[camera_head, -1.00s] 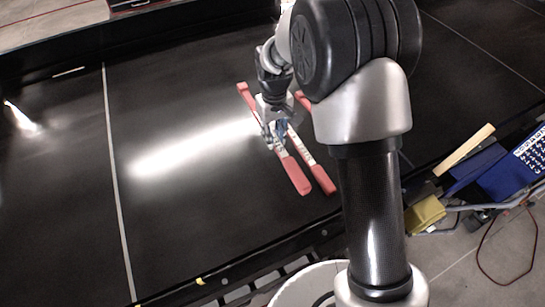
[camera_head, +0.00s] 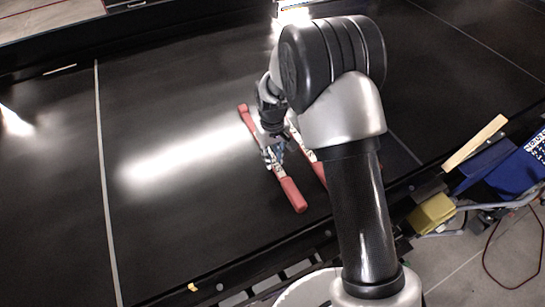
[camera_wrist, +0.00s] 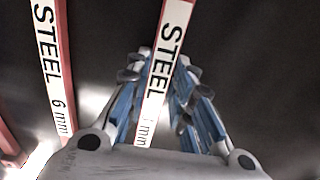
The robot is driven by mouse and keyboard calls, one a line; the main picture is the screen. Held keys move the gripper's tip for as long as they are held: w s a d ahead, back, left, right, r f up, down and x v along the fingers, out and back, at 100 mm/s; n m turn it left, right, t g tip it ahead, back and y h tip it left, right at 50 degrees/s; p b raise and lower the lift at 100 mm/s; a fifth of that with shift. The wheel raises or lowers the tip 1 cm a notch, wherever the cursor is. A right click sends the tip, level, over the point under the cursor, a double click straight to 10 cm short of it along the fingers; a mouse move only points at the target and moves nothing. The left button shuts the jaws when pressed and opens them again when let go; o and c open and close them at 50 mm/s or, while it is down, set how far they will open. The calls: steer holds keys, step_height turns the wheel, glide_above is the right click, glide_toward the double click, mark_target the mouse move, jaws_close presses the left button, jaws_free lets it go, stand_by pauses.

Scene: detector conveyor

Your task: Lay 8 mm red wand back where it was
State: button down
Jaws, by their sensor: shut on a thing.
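My gripper (camera_head: 272,154) is shut on a wand with red ends and a white middle (camera_head: 291,195). In the wrist view, the wand (camera_wrist: 172,42) runs between the blue-padded fingers (camera_wrist: 160,70); its label reads STEEL, and the number before "mm" is hidden or unclear. The wand slants over the black belt, close above or on it; I cannot tell which. A second wand (camera_head: 318,170) lies to its right, partly hidden by my arm. In the wrist view, a wand marked STEEL 6 mm (camera_wrist: 46,50) is to the left, apart from the held one.
Another red piece (camera_wrist: 8,145) shows at the wrist view's left edge. The black belt (camera_head: 170,225) is clear to the left, with a pale line (camera_head: 104,180) across it. Yellow and blue items (camera_head: 432,213) stand beyond the belt's edge at the right.

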steer(key=shift+f, duration=0.1)
steer(key=c, duration=1.4)
jaws_free()
